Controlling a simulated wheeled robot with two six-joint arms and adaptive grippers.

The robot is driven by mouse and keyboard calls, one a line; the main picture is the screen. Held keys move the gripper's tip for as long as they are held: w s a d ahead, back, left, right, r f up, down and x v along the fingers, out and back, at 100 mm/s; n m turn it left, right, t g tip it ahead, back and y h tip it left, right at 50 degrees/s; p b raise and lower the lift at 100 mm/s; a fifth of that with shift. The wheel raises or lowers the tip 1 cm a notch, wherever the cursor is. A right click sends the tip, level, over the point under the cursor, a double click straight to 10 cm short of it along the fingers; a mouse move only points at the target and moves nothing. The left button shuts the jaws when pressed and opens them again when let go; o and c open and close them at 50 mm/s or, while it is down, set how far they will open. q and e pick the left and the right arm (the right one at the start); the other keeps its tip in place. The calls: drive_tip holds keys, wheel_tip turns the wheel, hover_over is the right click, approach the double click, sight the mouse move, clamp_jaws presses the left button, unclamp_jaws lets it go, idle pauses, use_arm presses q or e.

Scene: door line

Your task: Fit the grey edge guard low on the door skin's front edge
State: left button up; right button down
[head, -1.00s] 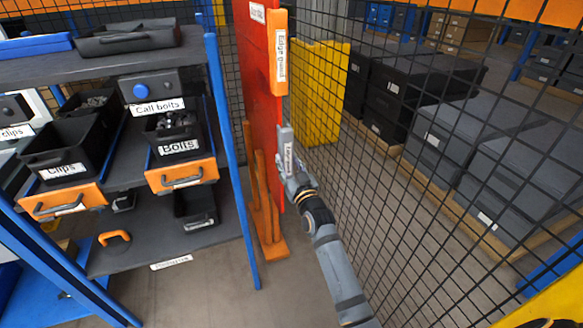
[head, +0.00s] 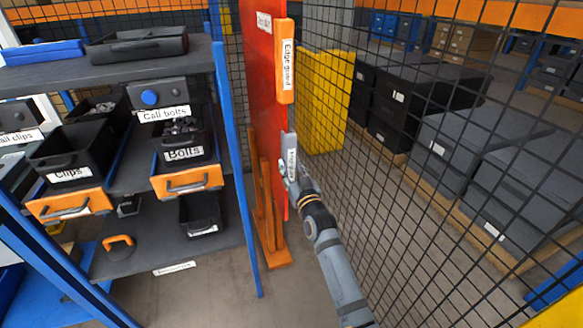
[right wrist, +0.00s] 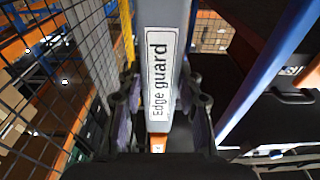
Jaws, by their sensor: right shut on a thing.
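The red door skin (head: 263,110) stands upright on an orange stand (head: 270,252). An orange edge guard (head: 286,60) with a label sits high on its front edge. My right gripper (head: 290,172) is shut on the grey edge guard (head: 291,150), which is upright beside the lower part of that front edge, below the orange guard. Whether the grey guard touches the edge cannot be told. In the right wrist view the grey edge guard (right wrist: 159,60) stands between the fingers of my right gripper (right wrist: 160,115), its label facing the camera. My left gripper is not in view.
A blue-framed shelf rack (head: 232,170) with bins of bolts (head: 185,153) and clips (head: 70,172) stands at the left. A black mesh fence (head: 400,200) runs close along the right of my arm. A yellow panel (head: 325,100) stands behind the fence.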

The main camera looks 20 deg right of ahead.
drive_tip(key=shift+w, duration=0.3)
idle(0.5)
drive_tip(key=shift+w, duration=0.15)
drive_tip(key=shift+w+b, duration=0.3)
drive_tip(key=shift+w, duration=0.8)
idle(0.5)
drive_tip(key=c, duration=0.8)
unclamp_jaws()
drive_tip(key=shift+s+f, duration=0.15)
drive_tip(key=shift+s, duration=0.2)
drive_tip(key=s, duration=0.7)
drive_tip(key=s+f, duration=0.1)
drive_tip(key=s, duration=0.3)
drive_tip(key=shift+s+d+f, duration=0.1)
drive_tip(key=shift+s+d, duration=0.05)
